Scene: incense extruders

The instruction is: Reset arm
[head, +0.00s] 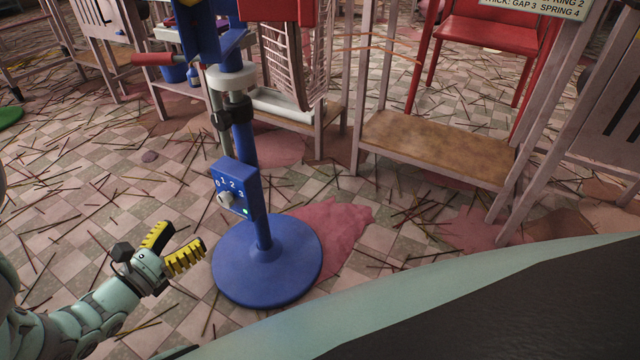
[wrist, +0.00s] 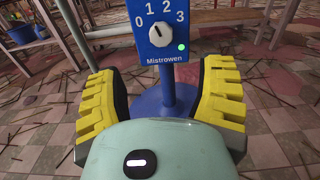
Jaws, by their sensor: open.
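My gripper (head: 183,237) is at the lower left of the head view, left of the blue stand (head: 267,262). Its two yellow-padded fingers are spread apart with nothing between them. In the wrist view my gripper (wrist: 163,88) is also open, with the stand's post showing beyond the gap. A blue control box (head: 234,187) on the post carries a dial (head: 225,199) marked 0 to 3 and a green light. The fingers appear apart from the box.
A blue press with a red handle (head: 153,59) tops the post. A wooden bench (head: 436,147), a red chair (head: 484,41) and a wire rack (head: 299,62) stand behind. Thin sticks and pink stains (head: 335,226) cover the tiled floor. A sign (head: 545,5) is partly cut off.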

